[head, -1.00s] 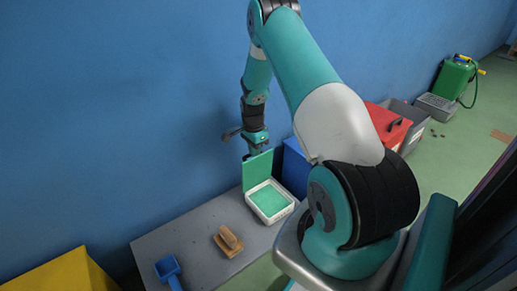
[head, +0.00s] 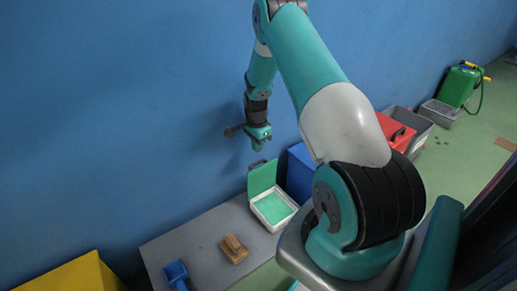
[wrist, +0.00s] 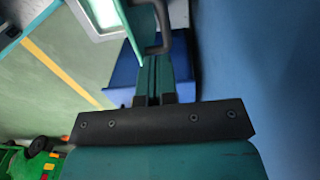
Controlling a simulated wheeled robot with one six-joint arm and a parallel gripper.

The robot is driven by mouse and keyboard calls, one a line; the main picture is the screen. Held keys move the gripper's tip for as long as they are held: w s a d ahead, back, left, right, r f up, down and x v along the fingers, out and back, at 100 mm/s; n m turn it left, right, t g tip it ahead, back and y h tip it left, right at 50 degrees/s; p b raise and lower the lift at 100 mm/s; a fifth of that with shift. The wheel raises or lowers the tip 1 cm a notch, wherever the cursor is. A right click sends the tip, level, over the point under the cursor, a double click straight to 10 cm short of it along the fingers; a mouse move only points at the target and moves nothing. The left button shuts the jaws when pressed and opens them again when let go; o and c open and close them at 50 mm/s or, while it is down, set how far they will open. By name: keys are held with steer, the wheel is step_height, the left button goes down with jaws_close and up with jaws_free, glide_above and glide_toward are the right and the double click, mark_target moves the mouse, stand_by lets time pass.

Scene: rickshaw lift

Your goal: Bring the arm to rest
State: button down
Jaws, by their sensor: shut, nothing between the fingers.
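My gripper (head: 258,148) hangs from my teal arm in front of the blue wall, pointing down, shut and empty. It is above the open lid (head: 262,177) of a white box, with a gap between them in the head view. The white box (head: 273,210) has a green inside and stands on the grey bench. In the wrist view my shut fingers (wrist: 153,82) show close together, with part of the box (wrist: 102,14) and a dark handle (wrist: 163,45) beyond them.
A wooden-backed brush (head: 233,249) and a blue scoop (head: 176,273) lie on the grey bench (head: 195,238). A blue bin (head: 300,172) stands behind the white box. A red box (head: 396,132), grey crate (head: 418,125) and green sprayer (head: 459,84) stand right. A yellow block (head: 72,275) is front left.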

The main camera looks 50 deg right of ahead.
steer(key=r, duration=0.1)
steer(key=r+p, duration=0.2)
steer(key=r, duration=0.1)
steer(key=shift+w+d, duration=0.1)
steer(key=shift+w, duration=0.25)
